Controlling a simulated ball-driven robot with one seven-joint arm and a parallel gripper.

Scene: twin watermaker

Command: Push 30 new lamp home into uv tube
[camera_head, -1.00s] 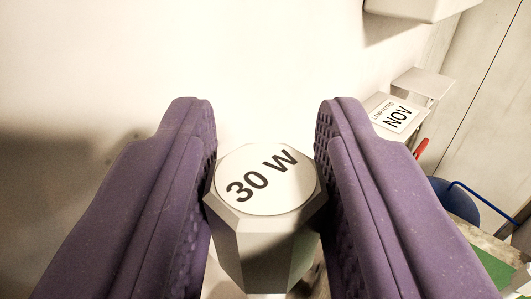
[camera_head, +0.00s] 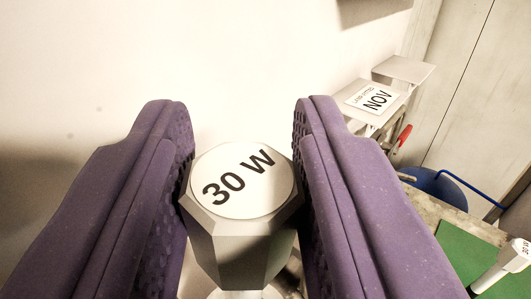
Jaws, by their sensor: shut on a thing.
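My gripper (camera_head: 238,165) has two purple padded fingers. It is shut on the grey faceted head of a lamp (camera_head: 243,180), one finger against each side. The head's round white top label reads "30 W". Below the head a pale, lighter part of the lamp shows at the bottom edge; the rest is hidden or out of frame. I cannot make out the uv tube in this view. Another lamp (camera_head: 515,255) with a "30 W" label lies or leans at the far right, over a green surface, partly cut off by the frame edge.
A card reading "NOV" (camera_head: 376,98) sits on a pale bracket right of the gripper, with another pale plate (camera_head: 403,70) behind. A red handle (camera_head: 404,137), a blue rounded thing (camera_head: 440,187) and a green mat (camera_head: 468,255) are at right. A bare pale wall fills the left.

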